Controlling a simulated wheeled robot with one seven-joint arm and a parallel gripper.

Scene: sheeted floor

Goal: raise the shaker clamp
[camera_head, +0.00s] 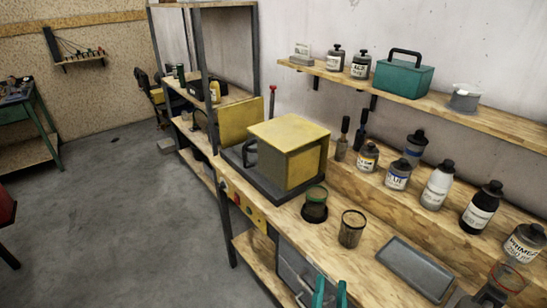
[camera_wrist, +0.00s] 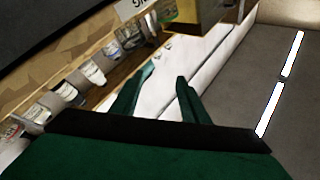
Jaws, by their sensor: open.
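The shaker appears to be the yellow boxy machine (camera_head: 290,150) on a dark base on the workbench. A dark loop handle (camera_head: 250,153) is on its left side, and a yellow panel (camera_head: 240,119) stands upright behind it. A thin lever with a red knob (camera_head: 272,100) rises behind the machine. I cannot tell for sure which part is the clamp. My gripper (camera_head: 330,286) is open and empty at the bottom edge, low in front of the bench and well away from the machine. In the wrist view its green fingers (camera_wrist: 165,76) are apart, with a yellow part (camera_wrist: 190,14) beyond them.
On the bench are a green-rimmed dark cup (camera_head: 314,207), a mesh-like cup (camera_head: 351,229) and a grey tray (camera_head: 414,269). Several labelled bottles line the back ledge. A wall shelf (camera_head: 420,98) above holds a teal box (camera_head: 403,77). Grey floor (camera_head: 120,220) to the left is clear.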

